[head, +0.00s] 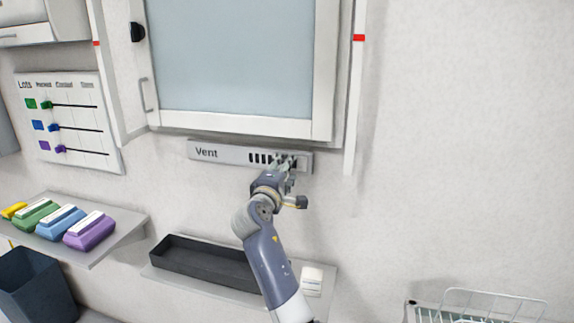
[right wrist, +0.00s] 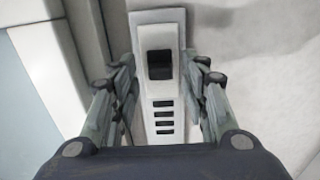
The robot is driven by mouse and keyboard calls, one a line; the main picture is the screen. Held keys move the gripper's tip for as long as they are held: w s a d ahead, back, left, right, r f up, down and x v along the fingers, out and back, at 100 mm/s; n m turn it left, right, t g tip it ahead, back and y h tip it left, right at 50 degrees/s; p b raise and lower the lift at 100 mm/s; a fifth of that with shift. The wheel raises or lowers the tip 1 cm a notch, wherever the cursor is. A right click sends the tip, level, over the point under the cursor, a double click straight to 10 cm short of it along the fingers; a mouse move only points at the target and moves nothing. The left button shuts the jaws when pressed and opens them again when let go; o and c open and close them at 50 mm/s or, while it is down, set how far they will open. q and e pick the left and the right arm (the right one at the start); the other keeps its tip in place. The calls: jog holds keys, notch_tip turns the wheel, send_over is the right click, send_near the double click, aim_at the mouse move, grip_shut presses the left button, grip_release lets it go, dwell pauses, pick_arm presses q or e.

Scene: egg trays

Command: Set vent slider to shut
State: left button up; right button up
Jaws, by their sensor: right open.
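The vent panel (head: 228,155) is a grey strip labelled "Vent" on the wall below the large window. Dark slots show on its right part, beside my right gripper (head: 284,163), whose fingers partly cover that end. In the right wrist view the black slider knob (right wrist: 160,65) sits near the panel's top end, with several dark slots below it. My right gripper (right wrist: 160,88) is open, its fingers on either side of the panel, with the knob between and slightly beyond them. Whether the fingers touch the panel cannot be told. My left gripper is not in view.
The window frame (head: 230,125) is just above the panel. Below are a black tray (head: 200,262) on a shelf and a small white block (head: 312,276). Colored packs (head: 90,230) lie on a left shelf; a wire rack (head: 490,305) is lower right. The right wall is clear.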

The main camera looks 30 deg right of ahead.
jog(key=shift+w+d, duration=0.45)
jog(key=shift+d, duration=0.1)
